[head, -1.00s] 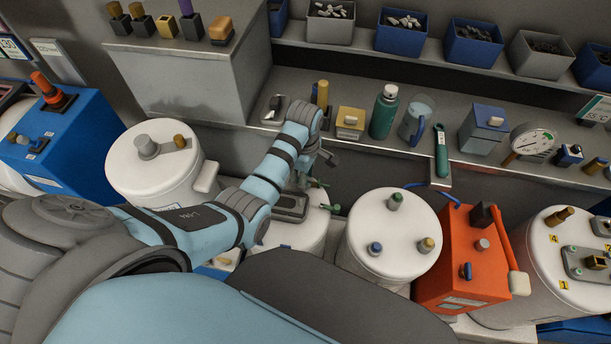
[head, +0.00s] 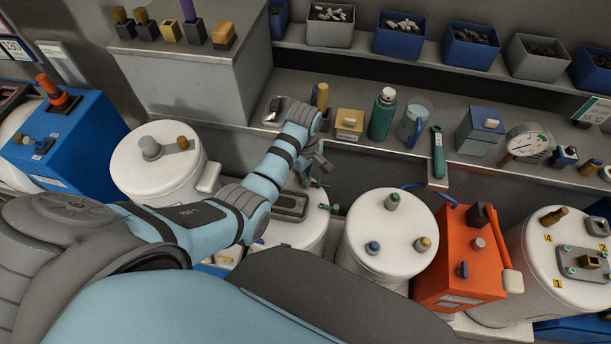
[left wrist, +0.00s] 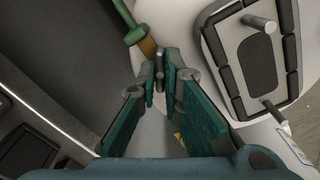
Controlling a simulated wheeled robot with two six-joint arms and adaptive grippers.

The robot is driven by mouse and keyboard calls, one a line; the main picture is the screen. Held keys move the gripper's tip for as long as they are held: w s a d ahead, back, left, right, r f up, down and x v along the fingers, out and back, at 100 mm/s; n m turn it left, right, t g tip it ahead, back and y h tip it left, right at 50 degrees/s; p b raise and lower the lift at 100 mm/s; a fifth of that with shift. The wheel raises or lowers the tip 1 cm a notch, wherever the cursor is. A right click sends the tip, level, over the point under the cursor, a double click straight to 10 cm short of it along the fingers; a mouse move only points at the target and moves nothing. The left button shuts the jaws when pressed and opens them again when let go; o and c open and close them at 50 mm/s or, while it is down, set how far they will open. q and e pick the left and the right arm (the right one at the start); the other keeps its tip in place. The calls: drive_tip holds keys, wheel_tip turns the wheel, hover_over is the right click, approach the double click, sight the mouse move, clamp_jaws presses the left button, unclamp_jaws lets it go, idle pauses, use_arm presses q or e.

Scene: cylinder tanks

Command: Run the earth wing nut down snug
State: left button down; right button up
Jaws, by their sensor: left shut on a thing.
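My left gripper (head: 318,168) is low over a white tank (head: 292,236) in the middle of the head view. In the left wrist view its two green fingers (left wrist: 162,76) are closed together at the tips on a small grey piece, which I take to be the earth wing nut; the tips mostly hide it. A brass post with a green top (left wrist: 138,36) stands just beyond the fingertips. A grey plate with a dark panel (left wrist: 250,60) lies on the tank lid to the right. The nut's seating is hidden. My right gripper is not in view.
Another white tank (head: 385,240) and an orange box (head: 462,262) stand to the right, and a white tank (head: 150,182) to the left. The shelf behind holds a green bottle (head: 383,112), a jug (head: 413,122) and a green-handled tool (head: 438,155).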

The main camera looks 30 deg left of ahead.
use_arm(q)
drive_tip(key=m, duration=0.6)
drive_tip(key=shift+s+f+m, duration=0.1)
drive_tip(key=shift+m, duration=0.2)
drive_tip(key=m, duration=0.6)
drive_tip(key=shift+m, duration=0.4)
drive_tip(key=c, duration=2.2)
unclamp_jaws()
drive_tip(key=shift+m, duration=0.3)
drive_tip(key=o, duration=0.3)
